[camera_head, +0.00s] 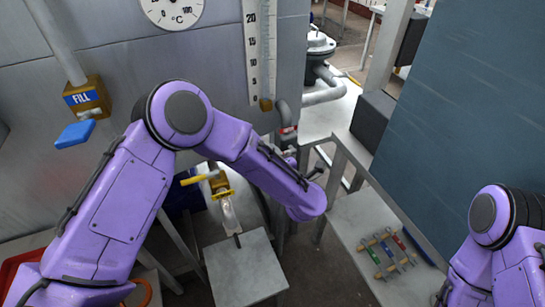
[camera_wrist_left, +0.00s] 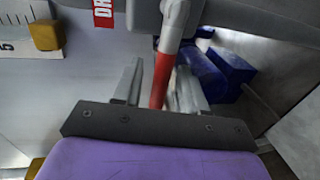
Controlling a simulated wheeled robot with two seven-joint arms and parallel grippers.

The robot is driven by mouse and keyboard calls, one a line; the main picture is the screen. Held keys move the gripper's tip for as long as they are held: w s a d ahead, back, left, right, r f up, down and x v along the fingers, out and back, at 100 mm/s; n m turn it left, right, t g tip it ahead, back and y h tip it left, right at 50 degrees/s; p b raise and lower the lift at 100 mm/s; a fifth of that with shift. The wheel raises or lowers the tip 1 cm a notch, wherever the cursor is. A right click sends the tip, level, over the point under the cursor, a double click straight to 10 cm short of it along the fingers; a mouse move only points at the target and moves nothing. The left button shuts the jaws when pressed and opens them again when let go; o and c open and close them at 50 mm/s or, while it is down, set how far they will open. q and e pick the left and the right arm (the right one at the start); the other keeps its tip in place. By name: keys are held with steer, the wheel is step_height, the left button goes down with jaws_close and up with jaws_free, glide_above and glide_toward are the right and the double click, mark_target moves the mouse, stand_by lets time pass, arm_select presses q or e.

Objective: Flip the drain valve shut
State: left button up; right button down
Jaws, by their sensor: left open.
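The drain valve's red lever (camera_wrist_left: 162,78) shows in the left wrist view, running down from a grey metal stem (camera_wrist_left: 174,18). A red label starting "DR" (camera_wrist_left: 103,12) is on the wall to its left. My left gripper (camera_wrist_left: 158,68) is open, with one finger on each side of the lever. In this view the lever lies between the fingers. I cannot tell whether either finger touches it. In the head view a red label (camera_head: 288,130) shows beyond my left forearm, which hides most of the valve area. My right gripper is out of view.
A FILL valve (camera_head: 87,98) with a blue handle (camera_head: 75,134) is at the left. A yellow-handled tap (camera_head: 200,178) stands over a grey block (camera_head: 245,268). A side table (camera_head: 350,215) holds a small rack (camera_head: 388,252). A blue object (camera_wrist_left: 215,75) lies beside the lever.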

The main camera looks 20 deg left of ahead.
arm_select(q)
steer(key=b+v, duration=0.2)
steer(key=v, duration=0.8)
steer(key=shift+d, duration=0.1)
